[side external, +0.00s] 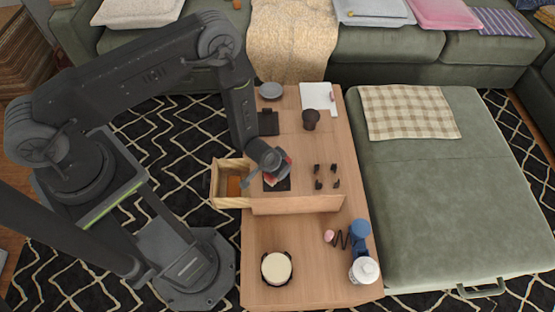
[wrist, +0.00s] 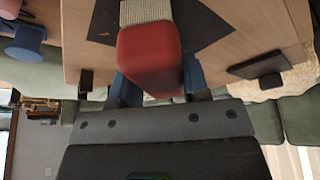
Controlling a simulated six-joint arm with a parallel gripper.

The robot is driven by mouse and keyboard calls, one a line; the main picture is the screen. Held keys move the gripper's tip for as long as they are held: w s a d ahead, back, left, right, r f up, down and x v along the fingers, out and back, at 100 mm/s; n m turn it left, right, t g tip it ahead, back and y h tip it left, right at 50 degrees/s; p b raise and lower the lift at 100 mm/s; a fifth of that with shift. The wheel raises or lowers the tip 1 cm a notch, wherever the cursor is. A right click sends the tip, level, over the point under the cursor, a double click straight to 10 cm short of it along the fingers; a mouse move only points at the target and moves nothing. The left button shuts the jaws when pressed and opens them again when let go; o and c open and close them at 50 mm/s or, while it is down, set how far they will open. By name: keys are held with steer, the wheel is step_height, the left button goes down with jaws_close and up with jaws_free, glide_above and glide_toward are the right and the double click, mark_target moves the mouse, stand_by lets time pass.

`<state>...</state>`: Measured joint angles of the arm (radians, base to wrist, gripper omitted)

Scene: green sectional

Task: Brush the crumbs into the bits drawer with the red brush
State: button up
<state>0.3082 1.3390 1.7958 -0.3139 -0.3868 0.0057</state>
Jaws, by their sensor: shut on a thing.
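My gripper (side external: 274,170) is shut on the red brush (wrist: 150,55), which fills the middle of the wrist view between the blue fingers. Its pale bristles (wrist: 146,11) point toward a dark mat (wrist: 207,26) on the table. In the side view only a bit of red shows by the gripper, over the mat (side external: 283,186). I cannot tell whether the bristles touch the mat. A tiny orange speck on the mat, perhaps a crumb (wrist: 103,34), shows in the wrist view; other crumbs cannot be made out. The open wooden bits drawer (side external: 231,202) is just left of the mat.
A low wooden strip (side external: 298,204) runs along the near side of the mat. Several small black pieces (side external: 327,177) and a dark cup (side external: 311,119) stand to the right and behind. A round cream item (side external: 276,268) and a white-topped jar (side external: 364,270) are at the near end.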

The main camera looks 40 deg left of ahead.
steer(key=shift+s+d, duration=1.9)
steer(key=shift+w+a, duration=3.9)
steer(key=shift+w+a+r, duration=0.1)
steer(key=shift+r, duration=1)
step_height(320, 180, up, 6)
steer(key=shift+f, duration=0.1)
